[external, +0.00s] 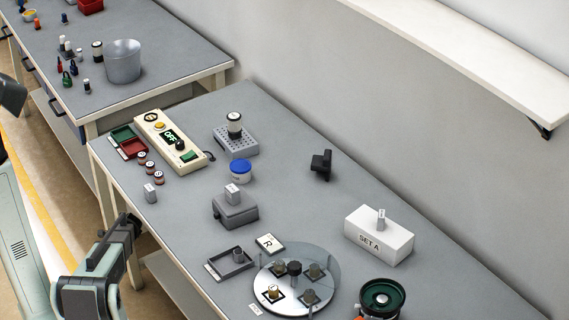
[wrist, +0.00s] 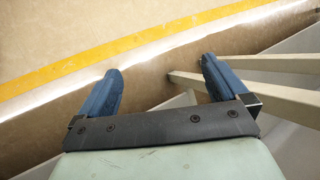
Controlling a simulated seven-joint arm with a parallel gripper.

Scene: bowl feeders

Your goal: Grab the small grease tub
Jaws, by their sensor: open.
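A small white tub with a blue lid (external: 240,171), which looks like the grease tub, stands upright on the grey bench. It is behind a grey block and in front of a perforated grey block. My gripper (external: 126,228) is off the bench's left edge, well to the left of and nearer than the tub. In the wrist view my gripper (wrist: 160,75) has its two blue fingers wide apart with nothing between them. Only floor and bench legs show there, and the tub is out of that view.
A grey block (external: 235,208) with a small weight on top stands just in front of the tub. A perforated block (external: 236,141) holds a jar behind it. A control box (external: 173,142) stands to the left. A round feeder (external: 293,291) is nearer.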

